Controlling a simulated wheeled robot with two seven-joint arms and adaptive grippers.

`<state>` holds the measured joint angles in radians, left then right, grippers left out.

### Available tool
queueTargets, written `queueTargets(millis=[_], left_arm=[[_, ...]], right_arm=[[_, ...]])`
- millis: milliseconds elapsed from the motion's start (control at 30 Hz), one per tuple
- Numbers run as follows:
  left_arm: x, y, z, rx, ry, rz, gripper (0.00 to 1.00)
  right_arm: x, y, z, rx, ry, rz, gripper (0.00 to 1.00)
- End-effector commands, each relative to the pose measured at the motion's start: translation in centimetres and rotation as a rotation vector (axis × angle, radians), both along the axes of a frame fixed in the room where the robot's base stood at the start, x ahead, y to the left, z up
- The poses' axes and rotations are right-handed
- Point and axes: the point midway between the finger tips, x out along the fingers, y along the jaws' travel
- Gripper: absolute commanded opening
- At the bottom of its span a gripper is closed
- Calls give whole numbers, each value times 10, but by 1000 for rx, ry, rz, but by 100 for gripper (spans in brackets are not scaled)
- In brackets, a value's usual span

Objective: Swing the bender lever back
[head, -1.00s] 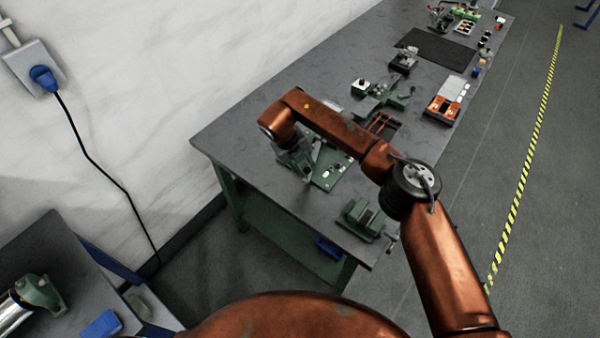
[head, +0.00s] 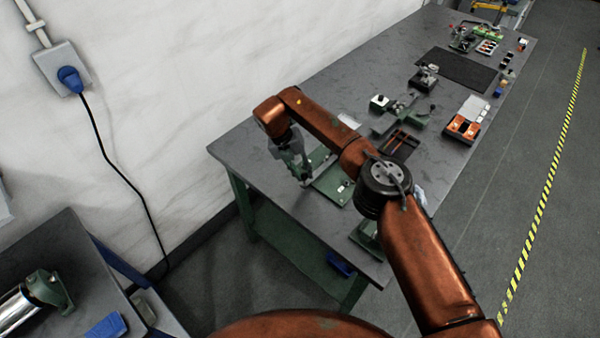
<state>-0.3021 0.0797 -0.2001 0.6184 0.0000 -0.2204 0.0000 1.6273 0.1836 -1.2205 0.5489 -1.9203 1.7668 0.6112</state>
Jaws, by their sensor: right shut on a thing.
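The bender, with a green base plate (head: 332,188), sits near the close end of the grey bench (head: 255,148). My right arm reaches over the bench from the right and partly covers the bender. My right gripper (head: 300,172) points down at the left side of the plate, shut on what appears to be the bender lever. The lever itself is mostly hidden by the gripper and too small to make out clearly. My left gripper is not in view.
A green vise (head: 366,236) at the bench's front edge is partly behind my right arm. Beyond the bender are a dark tray (head: 400,146), a green fixture (head: 415,117) and an orange bin (head: 462,128). The wall is close on the left.

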Motion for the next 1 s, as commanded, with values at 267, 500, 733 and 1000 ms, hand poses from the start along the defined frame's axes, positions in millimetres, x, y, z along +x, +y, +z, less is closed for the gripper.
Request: queueTargets(millis=[267,500,733,1000], left_arm=[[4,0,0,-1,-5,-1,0],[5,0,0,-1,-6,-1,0],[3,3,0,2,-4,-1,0],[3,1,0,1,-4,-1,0]], right_arm=[[2,3,3,6,-11,5,25],[1,1,1,3,-6,2,36],[1,1,3,3,-6,2,36],[1,15,39,3,-8,3,36]])
